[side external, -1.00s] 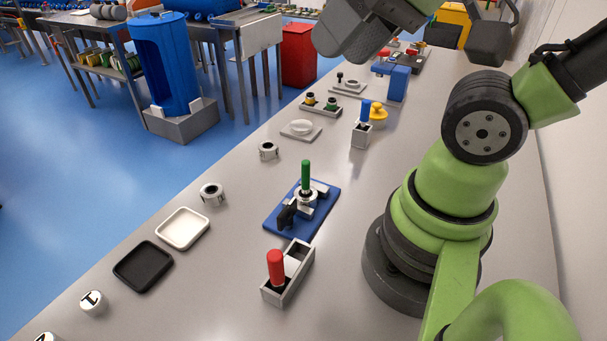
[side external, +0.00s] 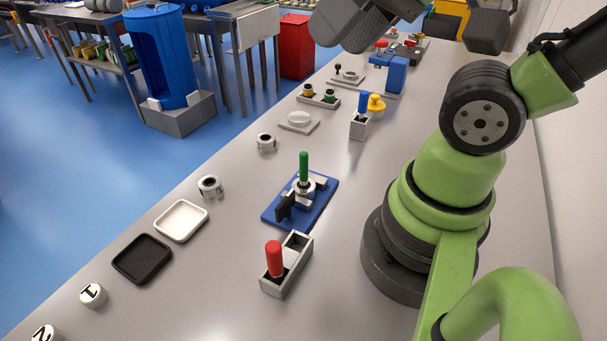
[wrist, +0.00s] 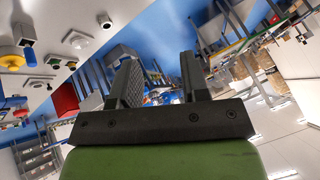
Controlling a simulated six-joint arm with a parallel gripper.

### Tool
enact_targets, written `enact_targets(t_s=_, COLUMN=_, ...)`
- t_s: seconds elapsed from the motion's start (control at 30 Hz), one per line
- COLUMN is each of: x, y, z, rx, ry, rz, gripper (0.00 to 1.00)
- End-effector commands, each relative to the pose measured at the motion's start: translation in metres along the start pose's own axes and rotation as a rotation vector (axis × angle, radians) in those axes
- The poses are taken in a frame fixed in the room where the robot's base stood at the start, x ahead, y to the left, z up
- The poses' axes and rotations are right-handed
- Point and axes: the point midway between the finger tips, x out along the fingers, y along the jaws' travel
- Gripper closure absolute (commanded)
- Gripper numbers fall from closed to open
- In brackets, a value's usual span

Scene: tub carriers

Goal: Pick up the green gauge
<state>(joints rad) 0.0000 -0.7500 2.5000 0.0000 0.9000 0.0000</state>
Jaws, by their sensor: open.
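The green gauge (side external: 303,167) stands upright in a white ring-shaped piece on a blue base plate (side external: 322,204), in the side external view. A black part (side external: 285,207) sits on the plate just in front of it. The gauge is not recognisable in the wrist view. My gripper (wrist: 160,75) shows in the wrist view with its two dark fingers apart and nothing between them. In the side external view the end of my arm is at the top edge, well above the bench and away from the gauge; the fingers are not clear there.
A red-handled piece (side external: 274,260) stands in a grey holder (side external: 300,262) in front of the blue plate. A blue-handled piece (side external: 363,103) and a yellow knob (side external: 376,103) stand farther back. A white tray (side external: 181,220) and black tray (side external: 142,259) lie left. Bench between is clear.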

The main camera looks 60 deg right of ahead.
Motion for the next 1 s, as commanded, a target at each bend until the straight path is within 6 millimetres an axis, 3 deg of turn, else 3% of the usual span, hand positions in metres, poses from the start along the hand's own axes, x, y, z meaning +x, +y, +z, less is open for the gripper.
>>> enact_targets(t_s=0.2, x=0.000, y=0.000, z=0.000, rx=0.000, ry=0.000, rz=0.000, gripper=0.58)
enact_targets(t_s=0.3, x=0.000, y=0.000, z=0.000, rx=0.000, ry=0.000, rz=0.000, gripper=0.71)
enact_targets(t_s=0.67, x=0.007, y=0.003, z=-0.004, rx=0.007, ry=-0.028, rz=0.027, gripper=0.71)
enact_targets(t_s=0.77, x=0.024, y=0.009, z=-0.011, rx=0.017, ry=-0.084, rz=0.081, gripper=0.71)
enact_targets(t_s=1.0, x=0.088, y=0.040, z=-0.023, rx=0.038, ry=-0.283, rz=0.253, gripper=0.71)
